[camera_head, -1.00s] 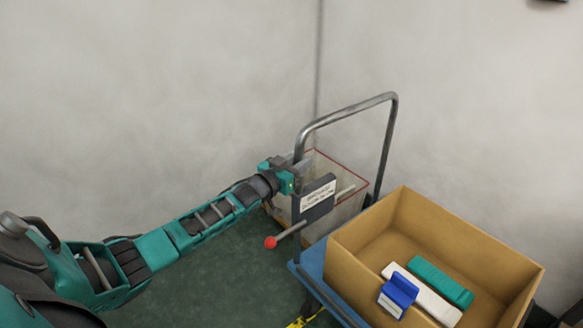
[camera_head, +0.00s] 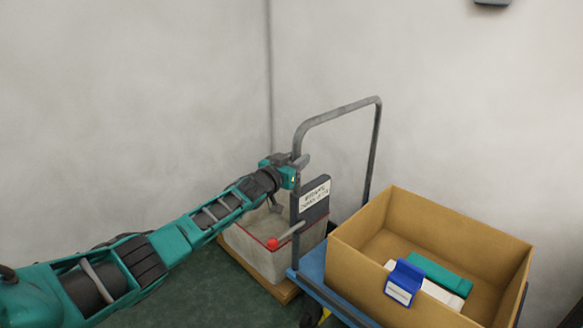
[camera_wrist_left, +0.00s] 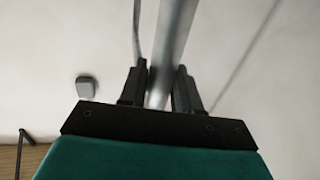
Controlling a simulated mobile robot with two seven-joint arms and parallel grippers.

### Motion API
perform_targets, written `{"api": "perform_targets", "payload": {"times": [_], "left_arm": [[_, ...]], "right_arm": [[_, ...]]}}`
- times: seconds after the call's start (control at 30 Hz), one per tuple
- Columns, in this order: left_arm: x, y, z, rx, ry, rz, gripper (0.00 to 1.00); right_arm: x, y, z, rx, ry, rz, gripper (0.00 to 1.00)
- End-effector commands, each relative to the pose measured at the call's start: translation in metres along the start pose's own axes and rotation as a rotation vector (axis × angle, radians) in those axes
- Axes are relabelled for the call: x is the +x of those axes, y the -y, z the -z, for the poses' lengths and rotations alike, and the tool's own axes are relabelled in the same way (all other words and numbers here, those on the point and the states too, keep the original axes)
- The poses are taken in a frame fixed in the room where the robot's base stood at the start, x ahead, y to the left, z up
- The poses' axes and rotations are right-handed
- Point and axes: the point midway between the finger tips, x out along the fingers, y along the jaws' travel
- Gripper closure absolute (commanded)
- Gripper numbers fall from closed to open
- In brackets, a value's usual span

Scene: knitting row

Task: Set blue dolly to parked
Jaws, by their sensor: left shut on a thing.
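The blue dolly (camera_head: 314,264) stands on the green floor near the wall corner, with a grey tubular push handle (camera_head: 375,140) rising at its far end. My left gripper (camera_head: 296,164) is shut on the left upright of this handle. In the left wrist view the handle tube (camera_wrist_left: 172,50) runs between the two dark fingers (camera_wrist_left: 160,88). A dark plate with a white label (camera_head: 315,195) and a lever with a red knob (camera_head: 273,244) are mounted by the same upright. My right gripper is not in view.
A cardboard box (camera_head: 350,262) on the dolly holds a teal piece (camera_head: 440,274), a white piece and a blue labelled piece (camera_head: 404,282). A pale red-rimmed bin (camera_head: 250,250) on a wooden base stands behind the handle, close to the walls. Some floor shows at lower left.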

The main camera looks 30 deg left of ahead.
Motion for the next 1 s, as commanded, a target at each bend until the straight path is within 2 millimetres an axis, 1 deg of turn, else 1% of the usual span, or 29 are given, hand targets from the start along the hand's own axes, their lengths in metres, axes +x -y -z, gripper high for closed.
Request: {"api": "perform_targets", "payload": {"times": [0.5, 0.53, 0.6, 0.7, 1.0], "left_arm": [[0.0031, -0.0011, 0.0028, -0.002, -0.004, 0.000, 1.00], [0.0032, -0.0011, 0.0030, -0.002, -0.004, 0.000, 0.67], [0.0032, -0.0013, 0.0031, -0.002, -0.004, -0.001, 0.60], [0.0027, -0.0010, 0.0018, -0.002, -0.002, 0.000, 0.51], [0.0004, -0.0006, -0.0001, -0.001, 0.001, 0.000, 0.50]], "right_arm": [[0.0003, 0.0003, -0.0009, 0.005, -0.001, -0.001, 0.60], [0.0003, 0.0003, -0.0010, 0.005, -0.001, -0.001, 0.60], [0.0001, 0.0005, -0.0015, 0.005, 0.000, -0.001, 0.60], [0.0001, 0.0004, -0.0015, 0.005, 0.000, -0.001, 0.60], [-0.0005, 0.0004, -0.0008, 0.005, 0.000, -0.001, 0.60]]}}
